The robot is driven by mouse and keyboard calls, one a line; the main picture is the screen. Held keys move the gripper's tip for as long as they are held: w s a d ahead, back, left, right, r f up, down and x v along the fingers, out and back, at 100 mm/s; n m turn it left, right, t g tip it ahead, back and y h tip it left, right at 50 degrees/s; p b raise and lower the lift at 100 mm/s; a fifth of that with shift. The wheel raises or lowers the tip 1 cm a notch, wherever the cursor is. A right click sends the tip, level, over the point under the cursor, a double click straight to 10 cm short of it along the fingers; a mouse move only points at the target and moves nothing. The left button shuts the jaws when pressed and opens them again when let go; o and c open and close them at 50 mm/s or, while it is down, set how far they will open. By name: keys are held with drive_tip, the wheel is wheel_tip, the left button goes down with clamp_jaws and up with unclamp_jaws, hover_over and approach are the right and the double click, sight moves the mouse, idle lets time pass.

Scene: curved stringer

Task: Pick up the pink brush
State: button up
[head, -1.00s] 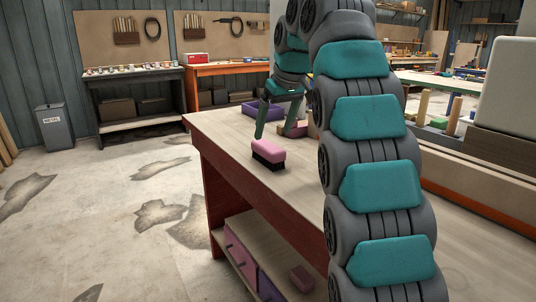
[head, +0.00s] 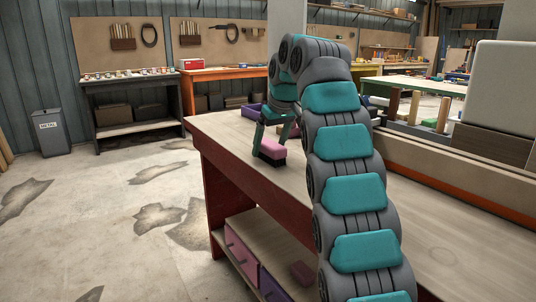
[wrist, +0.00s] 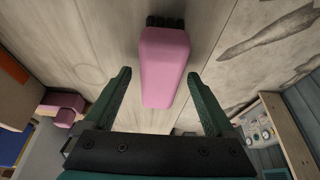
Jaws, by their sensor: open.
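The pink brush (head: 272,149), a pink block with black bristles, stands near the left edge of the wooden workbench (head: 222,126). In the wrist view the brush (wrist: 163,65) lies lengthwise, its black bristles at the top of the picture. My gripper (head: 268,143) is open and reaches down at the brush. In the wrist view my gripper's (wrist: 159,77) two green fingers show on either side of the brush, with a gap on each side. I cannot tell how far the fingertips are above the bench. My arm hides part of the bench behind.
A purple tray (head: 251,112) stands behind the brush. A pink object (wrist: 62,106) shows at left in the wrist view. A reddish block (head: 302,273) lies on the lower shelf. The bench top in front of the brush is clear.

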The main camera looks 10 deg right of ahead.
drive_tip(key=shift+f, duration=0.2)
idle(0.5)
clamp_jaws()
idle(0.7)
